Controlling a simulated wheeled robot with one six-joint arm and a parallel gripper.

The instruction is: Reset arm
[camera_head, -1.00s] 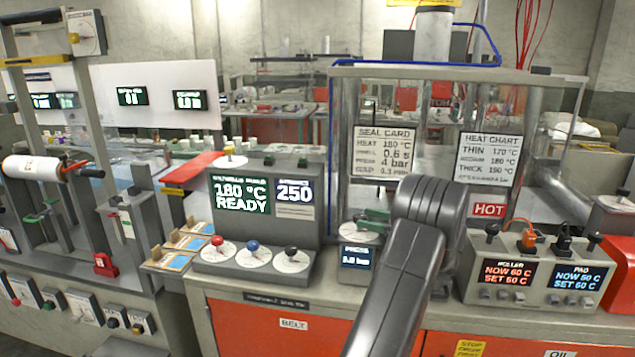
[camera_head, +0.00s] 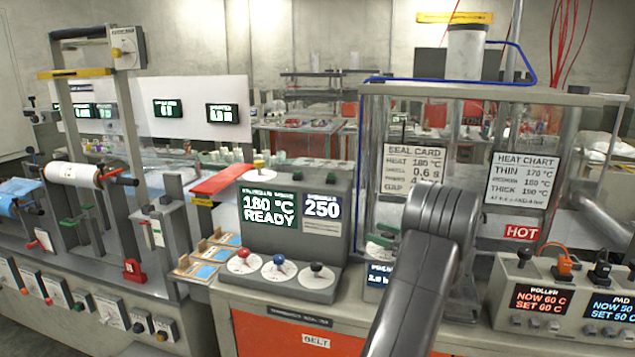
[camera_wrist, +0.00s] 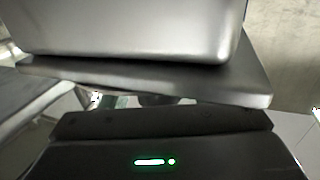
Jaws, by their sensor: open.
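My arm rises in the middle of the head view, and its elbow stands in front of the clear-walled cabinet (camera_head: 497,92). The head view does not show my gripper, which is hidden behind the arm. In the wrist view, a dark housing with a small green light, likely my gripper (camera_wrist: 160,122), fills the bottom. Its fingertips cannot be made out clearly, and I see nothing held. Large smooth grey surfaces fill the top of the wrist view, close to the camera.
A control box (camera_head: 297,215) reading 180 °C READY stands left of my arm. A roller and pad heater box (camera_head: 560,297) stands at the right. A white roll on a frame (camera_head: 75,175) is at the far left. The cabinet stands close behind my arm.

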